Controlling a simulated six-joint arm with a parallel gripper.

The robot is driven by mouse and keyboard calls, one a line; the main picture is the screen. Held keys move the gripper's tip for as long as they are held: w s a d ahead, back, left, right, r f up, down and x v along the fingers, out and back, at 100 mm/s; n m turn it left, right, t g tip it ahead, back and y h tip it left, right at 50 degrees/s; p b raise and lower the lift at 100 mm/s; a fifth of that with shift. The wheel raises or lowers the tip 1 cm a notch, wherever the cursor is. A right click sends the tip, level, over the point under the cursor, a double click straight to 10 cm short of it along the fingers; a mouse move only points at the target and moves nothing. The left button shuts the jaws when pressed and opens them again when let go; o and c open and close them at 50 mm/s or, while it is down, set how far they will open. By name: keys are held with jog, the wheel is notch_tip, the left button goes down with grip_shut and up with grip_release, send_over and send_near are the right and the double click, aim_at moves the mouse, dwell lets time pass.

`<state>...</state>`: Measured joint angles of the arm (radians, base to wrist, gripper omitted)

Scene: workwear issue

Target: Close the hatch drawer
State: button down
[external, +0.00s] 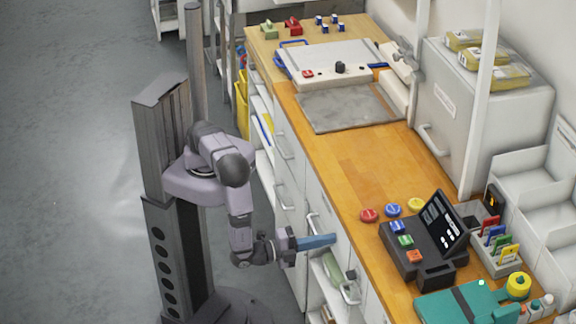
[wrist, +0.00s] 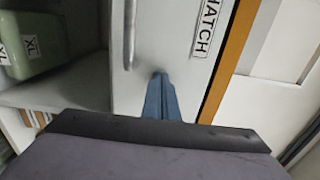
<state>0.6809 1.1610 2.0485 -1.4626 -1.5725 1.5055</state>
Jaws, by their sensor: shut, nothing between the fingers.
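The hatch drawer shows in the wrist view as a white front panel (wrist: 172,45) with a label ending in "ATCH" (wrist: 205,25) and a grey bar handle (wrist: 131,35). My gripper (wrist: 162,98) is shut, its blue fingers together and empty, pointing at this panel beside the handle. I cannot tell whether the fingertips touch the panel. In the external view my gripper (external: 318,242) is at the cabinet fronts below the wooden counter's front edge. How far the drawer stands out is not clear, as my gripper hides part of it.
The wooden counter (external: 372,170) carries a dark terminal (external: 425,240), coloured discs and a teal case (external: 465,303). Below, a green bin (wrist: 35,40) marked XL sits on an open shelf next to the drawer. The grey floor (external: 70,180) at left is clear.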

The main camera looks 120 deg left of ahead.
jog(key=shift+w+r, duration=0.1)
jog(key=shift+r, duration=0.1)
jog(key=b+v, duration=0.1)
jog(key=v, duration=1.3)
jog(key=shift+f, duration=0.15)
